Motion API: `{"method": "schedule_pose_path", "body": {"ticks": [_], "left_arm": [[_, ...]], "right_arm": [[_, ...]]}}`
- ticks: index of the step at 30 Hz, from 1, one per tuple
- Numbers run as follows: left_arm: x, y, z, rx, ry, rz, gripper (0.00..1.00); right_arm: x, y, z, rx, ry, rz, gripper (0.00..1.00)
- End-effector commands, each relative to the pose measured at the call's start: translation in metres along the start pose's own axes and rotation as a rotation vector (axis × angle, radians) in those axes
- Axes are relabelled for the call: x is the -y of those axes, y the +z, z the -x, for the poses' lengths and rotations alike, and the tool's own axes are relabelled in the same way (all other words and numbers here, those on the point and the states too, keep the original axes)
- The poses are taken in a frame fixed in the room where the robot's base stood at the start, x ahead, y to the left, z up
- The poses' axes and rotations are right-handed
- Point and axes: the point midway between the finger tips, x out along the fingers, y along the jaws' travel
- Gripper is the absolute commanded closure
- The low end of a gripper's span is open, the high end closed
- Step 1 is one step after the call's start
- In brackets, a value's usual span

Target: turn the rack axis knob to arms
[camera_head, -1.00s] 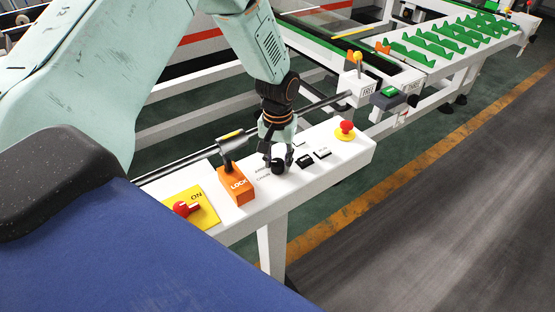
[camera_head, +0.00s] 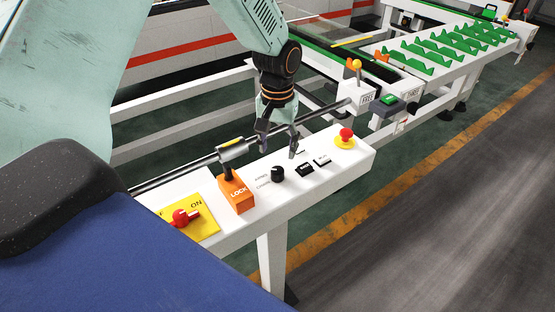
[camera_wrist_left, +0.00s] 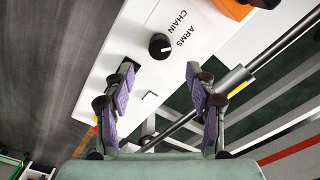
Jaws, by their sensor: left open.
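The black rack axis knob (camera_head: 277,173) sits on the white panel beside small ARMS and CHAIN labels. In the left wrist view the knob (camera_wrist_left: 160,46) shows whole, with a pale mark on its right side, apparently toward the ARMS label (camera_wrist_left: 183,36). My left gripper (camera_head: 278,148) is open and empty, above and behind the knob and apart from it. In the left wrist view its two fingers (camera_wrist_left: 161,68) are spread wide, with nothing between the tips. My right gripper is not in view.
An orange LOCK block (camera_head: 237,193) and a red switch on a yellow ON plate (camera_head: 184,216) lie left of the knob. Black buttons (camera_head: 305,169) and a red emergency button (camera_head: 346,136) lie right. A metal rod (camera_head: 185,170) runs behind the panel.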

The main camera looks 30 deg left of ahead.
Motion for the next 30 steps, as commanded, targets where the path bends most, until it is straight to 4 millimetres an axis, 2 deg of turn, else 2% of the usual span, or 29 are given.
{"method": "schedule_pose_path", "body": {"ticks": [3, 9, 30], "left_arm": [[0.000, -0.001, 0.021, -0.003, 0.001, 0.000, 0.44], [0.000, 0.000, 0.039, -0.001, 0.000, 0.000, 0.44], [0.000, 0.000, 0.041, 0.000, 0.000, 0.000, 0.44]], "right_arm": [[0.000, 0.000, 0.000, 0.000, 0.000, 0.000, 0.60], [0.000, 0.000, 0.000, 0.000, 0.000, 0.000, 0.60], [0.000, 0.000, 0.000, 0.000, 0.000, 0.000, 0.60]]}}
